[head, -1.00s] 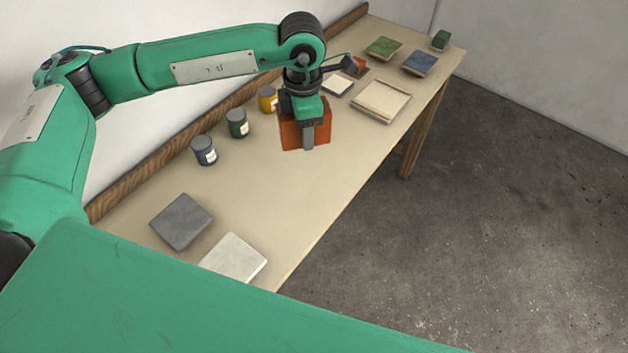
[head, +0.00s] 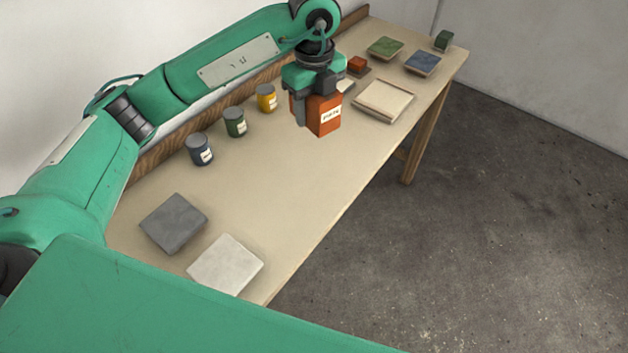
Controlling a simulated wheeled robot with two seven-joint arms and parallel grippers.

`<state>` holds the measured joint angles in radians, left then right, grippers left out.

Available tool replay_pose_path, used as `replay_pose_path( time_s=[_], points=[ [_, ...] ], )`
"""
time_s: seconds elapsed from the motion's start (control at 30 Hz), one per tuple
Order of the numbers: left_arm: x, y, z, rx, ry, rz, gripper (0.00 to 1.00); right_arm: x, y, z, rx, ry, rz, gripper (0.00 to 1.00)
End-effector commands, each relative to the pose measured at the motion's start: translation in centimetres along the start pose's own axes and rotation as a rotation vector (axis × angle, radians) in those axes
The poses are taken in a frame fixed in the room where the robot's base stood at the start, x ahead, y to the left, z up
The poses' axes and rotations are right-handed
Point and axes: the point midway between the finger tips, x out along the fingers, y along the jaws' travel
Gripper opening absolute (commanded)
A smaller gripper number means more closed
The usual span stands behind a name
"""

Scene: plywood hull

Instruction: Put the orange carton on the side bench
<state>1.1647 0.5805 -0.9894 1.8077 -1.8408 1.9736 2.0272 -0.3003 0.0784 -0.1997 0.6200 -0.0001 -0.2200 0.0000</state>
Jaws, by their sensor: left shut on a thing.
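The orange carton (head: 323,118) has a white label on its side and is upright in my left gripper (head: 312,103). The gripper comes down from above and is shut on it, with a dark finger along its left side. Carton and gripper are over the middle of the long, pale bench (head: 265,190). I cannot tell for sure whether the carton's base touches the bench top. My right gripper is not in view.
Grey (head: 173,223) and white (head: 225,264) square pads lie at the near end. A shallow wooden tray (head: 383,101) lies beyond the carton. The bench front middle is clear.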

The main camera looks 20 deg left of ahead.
Motion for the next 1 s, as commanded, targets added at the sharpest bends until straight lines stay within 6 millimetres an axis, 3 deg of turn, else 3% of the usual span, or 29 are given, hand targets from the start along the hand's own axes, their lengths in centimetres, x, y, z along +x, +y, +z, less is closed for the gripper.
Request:
replay_pose_path(
  time_s=[0.2, 0.37, 0.53, 0.8, 1.0],
  points=[
    [0.2, -0.1, 0.3, -0.224, 0.000, 0.000, 0.20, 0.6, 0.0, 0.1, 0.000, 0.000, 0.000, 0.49],
    [1.1, -0.2, 0.3, -0.271, 0.002, 0.002, 0.20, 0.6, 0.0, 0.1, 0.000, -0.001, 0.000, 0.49],
    [4.3, -0.1, 0.3, -0.272, 0.002, 0.006, 0.20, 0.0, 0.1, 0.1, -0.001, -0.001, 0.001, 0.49],
    [11.5, 0.0, 0.3, -0.270, 0.001, 0.005, 0.20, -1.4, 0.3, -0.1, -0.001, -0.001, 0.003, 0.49],
    [15.0, -0.1, 0.3, -0.269, 0.000, 0.002, 0.20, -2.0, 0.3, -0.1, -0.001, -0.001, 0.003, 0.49]
  ],
)
